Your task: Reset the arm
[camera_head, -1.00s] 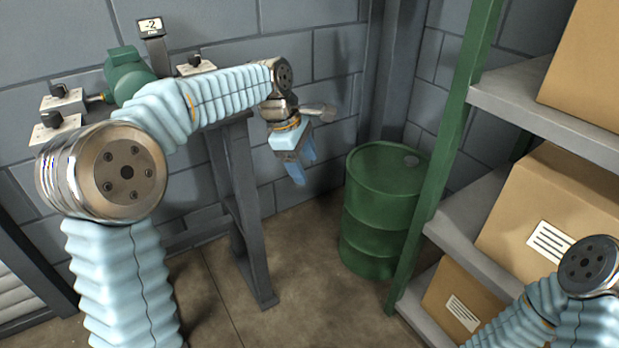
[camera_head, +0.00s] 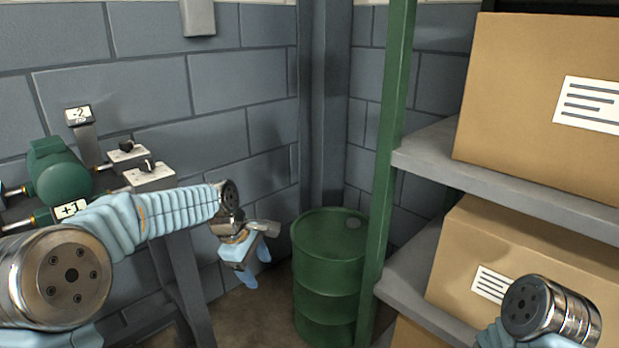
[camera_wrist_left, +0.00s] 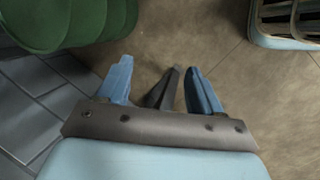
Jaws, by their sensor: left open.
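My left arm (camera_head: 150,217) comes in from the left, covered in a light blue sleeve, and reaches past the bench. My left gripper (camera_head: 253,272) hangs at its end, left of the green drum, pointing down. In the left wrist view its two blue fingers (camera_wrist_left: 157,88) stand apart with nothing between them, above bare floor. My right arm (camera_head: 545,315) shows only in part at the lower right; its gripper is out of view.
A green drum (camera_head: 330,268) stands in the corner. At right, a green-posted shelf (camera_head: 505,178) holds cardboard boxes (camera_head: 545,100). Grey walls stand behind.

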